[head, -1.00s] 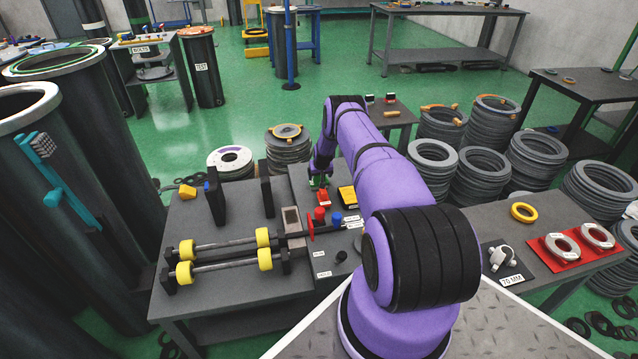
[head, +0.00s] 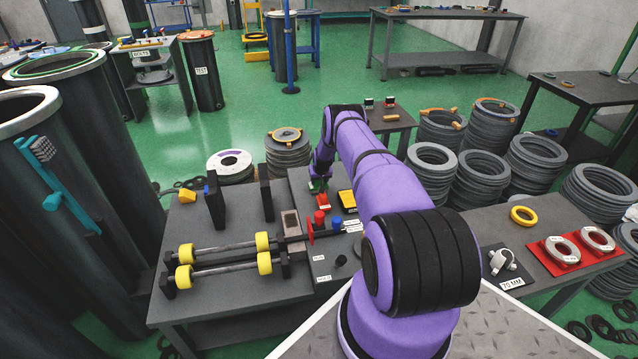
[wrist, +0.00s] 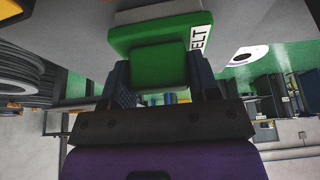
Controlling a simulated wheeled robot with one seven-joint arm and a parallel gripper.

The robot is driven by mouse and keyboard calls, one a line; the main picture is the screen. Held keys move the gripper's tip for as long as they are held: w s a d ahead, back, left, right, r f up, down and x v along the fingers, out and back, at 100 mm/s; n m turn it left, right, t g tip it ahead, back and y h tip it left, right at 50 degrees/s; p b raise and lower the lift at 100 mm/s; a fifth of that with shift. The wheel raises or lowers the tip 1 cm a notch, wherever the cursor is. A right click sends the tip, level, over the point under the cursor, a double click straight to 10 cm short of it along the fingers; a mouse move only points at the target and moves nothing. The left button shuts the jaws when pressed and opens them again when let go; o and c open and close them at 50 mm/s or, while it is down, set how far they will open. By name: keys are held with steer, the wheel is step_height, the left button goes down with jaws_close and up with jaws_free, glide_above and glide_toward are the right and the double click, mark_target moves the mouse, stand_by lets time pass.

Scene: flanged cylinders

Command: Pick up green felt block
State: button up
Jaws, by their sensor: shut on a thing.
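The green felt block (wrist: 158,66) is between the two fingers of my gripper (wrist: 160,82) in the wrist view. It has a narrow part between the fingers and a wider green part beyond, with a white label ending in "ELT". My gripper is shut on the narrow part. In the head view my gripper (head: 318,186) is small, low over the far part of the grey table (head: 230,295), and mostly hides the block. I cannot tell whether the block touches the table.
A red block (head: 323,203) and a yellow-topped black block (head: 347,199) stand close to my gripper. Dark upright plates (head: 266,193) stand to its left. Yellow-ended rollers (head: 262,242) lie nearer. Stacked grey rings (head: 432,165) stand to the right.

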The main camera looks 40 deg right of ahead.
step_height(320, 180, up, 10)
steer(key=shift+f, duration=0.1)
stand_by(0.4)
